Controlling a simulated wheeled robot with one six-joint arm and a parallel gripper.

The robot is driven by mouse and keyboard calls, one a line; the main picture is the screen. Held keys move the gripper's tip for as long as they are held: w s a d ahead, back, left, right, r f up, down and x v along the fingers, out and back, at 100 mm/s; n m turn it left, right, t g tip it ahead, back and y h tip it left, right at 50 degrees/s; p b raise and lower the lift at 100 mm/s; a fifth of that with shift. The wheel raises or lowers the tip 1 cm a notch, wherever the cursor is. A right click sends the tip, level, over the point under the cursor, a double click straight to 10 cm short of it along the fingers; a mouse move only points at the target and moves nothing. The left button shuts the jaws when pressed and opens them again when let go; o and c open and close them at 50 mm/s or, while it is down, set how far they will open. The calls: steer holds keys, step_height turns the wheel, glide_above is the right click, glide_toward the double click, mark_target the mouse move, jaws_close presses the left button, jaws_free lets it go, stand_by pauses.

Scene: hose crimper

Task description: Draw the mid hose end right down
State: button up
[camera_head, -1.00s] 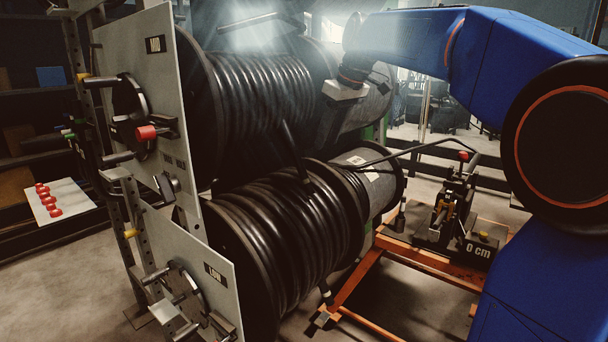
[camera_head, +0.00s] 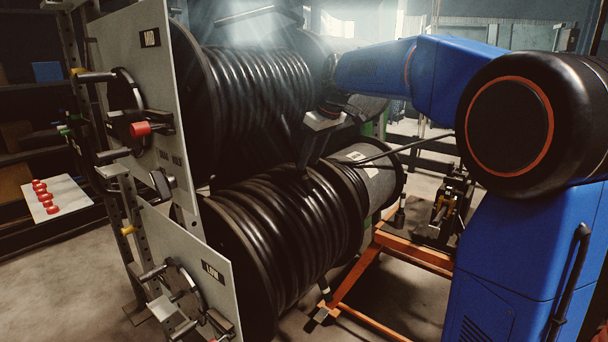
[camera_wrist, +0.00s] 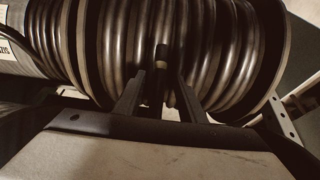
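The mid reel (camera_head: 262,85) is wound with thick black hose behind its grey panel marked MID. The mid hose end (camera_wrist: 161,66), dark with a pale band and a pale tip, shows in the wrist view between my fingers. My gripper (camera_wrist: 160,84) looks open, one finger on each side of the hose end; I cannot tell whether either touches it. In the head view my gripper (camera_head: 304,152) points down in front of the mid reel, just above the low reel, and the hose end is not distinct there.
The low reel (camera_head: 285,222) fills the space directly below, with a grey LOW panel (camera_head: 205,270). An orange stand (camera_head: 405,250) with a dark crimper (camera_head: 446,205) is at the right, partly behind my arm. Red caps (camera_head: 44,194) lie on a white board at the left.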

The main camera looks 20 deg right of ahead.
mark_target(304, 174)
steer(key=shift+x, duration=3.05)
jaws_close()
steer(key=shift+s+f, duration=0.1)
